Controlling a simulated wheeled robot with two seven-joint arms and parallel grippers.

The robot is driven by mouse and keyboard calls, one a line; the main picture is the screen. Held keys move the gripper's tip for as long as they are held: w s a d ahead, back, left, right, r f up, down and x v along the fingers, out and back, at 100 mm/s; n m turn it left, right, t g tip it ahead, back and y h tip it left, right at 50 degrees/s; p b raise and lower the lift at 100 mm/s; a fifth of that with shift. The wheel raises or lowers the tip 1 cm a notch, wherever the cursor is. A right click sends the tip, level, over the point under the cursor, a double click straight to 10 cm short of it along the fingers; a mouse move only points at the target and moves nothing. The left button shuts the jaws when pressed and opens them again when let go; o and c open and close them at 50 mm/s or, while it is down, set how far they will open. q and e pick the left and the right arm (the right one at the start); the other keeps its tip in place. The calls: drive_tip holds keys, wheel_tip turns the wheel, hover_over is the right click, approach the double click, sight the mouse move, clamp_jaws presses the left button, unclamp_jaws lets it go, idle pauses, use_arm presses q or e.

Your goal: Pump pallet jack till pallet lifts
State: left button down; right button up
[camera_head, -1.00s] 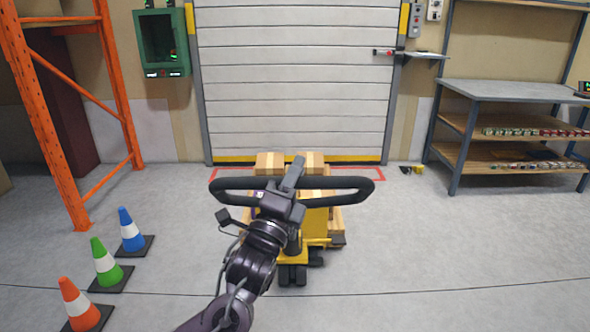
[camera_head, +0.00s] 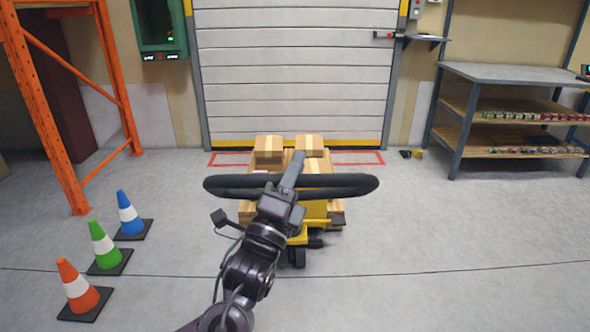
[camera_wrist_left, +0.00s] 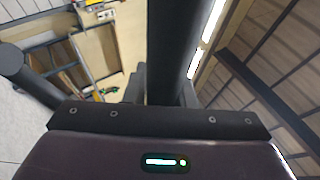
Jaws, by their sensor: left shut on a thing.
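The yellow pallet jack (camera_head: 314,212) stands ahead of me, with its black loop handle (camera_head: 345,184) raised toward me. My left gripper (camera_head: 285,192) is at the middle of the handle and shut on it. In the left wrist view, a dark handle bar (camera_wrist_left: 172,50) runs up from between the fingers. Cardboard boxes (camera_head: 309,142) sit on the wooden pallet (camera_head: 246,209) behind the handle. The pallet's underside is mostly hidden, so its height off the floor cannot be told. My right gripper is not in view.
Orange, green and blue cones (camera_head: 104,246) stand at the left, near an orange rack (camera_head: 45,120). A shelved workbench (camera_head: 510,75) stands at the right. A closed shutter door (camera_head: 290,75) is behind the pallet. The floor to the right is clear.

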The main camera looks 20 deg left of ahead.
use_arm(q)
drive_tip(key=c, duration=1.2)
unclamp_jaws()
drive_tip(key=shift+f, duration=0.1)
drive_tip(key=v, duration=0.7)
drive_tip(key=shift+s, duration=0.35)
drive_tip(key=shift+f, duration=0.15)
